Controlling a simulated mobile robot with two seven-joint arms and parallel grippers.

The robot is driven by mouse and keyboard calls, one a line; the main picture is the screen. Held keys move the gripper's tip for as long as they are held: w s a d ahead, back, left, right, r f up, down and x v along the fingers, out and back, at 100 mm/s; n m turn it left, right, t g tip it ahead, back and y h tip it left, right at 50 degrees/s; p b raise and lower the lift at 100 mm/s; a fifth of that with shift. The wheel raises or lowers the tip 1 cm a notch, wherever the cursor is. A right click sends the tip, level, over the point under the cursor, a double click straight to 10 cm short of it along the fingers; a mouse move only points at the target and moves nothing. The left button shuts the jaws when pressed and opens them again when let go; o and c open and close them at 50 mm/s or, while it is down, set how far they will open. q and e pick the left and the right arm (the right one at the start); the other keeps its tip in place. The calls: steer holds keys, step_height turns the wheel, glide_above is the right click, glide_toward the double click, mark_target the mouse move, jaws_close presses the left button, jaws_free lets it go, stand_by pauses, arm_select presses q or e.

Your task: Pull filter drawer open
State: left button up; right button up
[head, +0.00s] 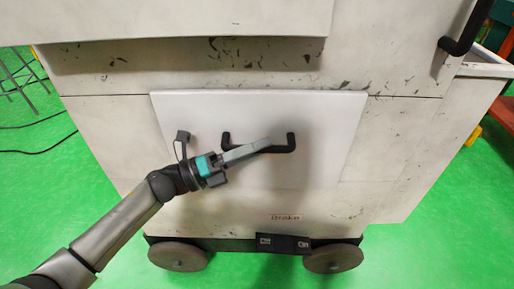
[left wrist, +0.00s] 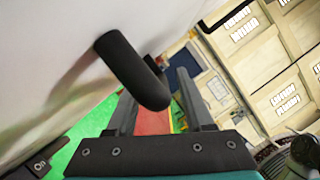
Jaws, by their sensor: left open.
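The filter drawer is a clean white front panel (head: 330,115) on the cabinet, and it looks flush with the cabinet face. Its black bar handle (head: 291,143) is partly covered by my left gripper in the head view. In the left wrist view the handle (left wrist: 132,70) stands out from the white panel (left wrist: 50,65) and shows large and close, in front of the opening between the fingers. My left gripper (head: 264,146) is at the handle with its fingers apart; it also shows in the left wrist view (left wrist: 155,95). I cannot tell whether the fingers touch the handle. My right gripper is not in view.
The scuffed white cabinet (head: 400,150) stands on round feet (head: 334,258) on a green floor (head: 110,180). A ledge (head: 180,20) juts out above the drawer. Another black handle (head: 465,30) is at the upper right. Labelled boxes (left wrist: 285,100) show in the left wrist view.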

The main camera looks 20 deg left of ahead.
arm_select(q)
jaws_close()
stand_by(1.3)
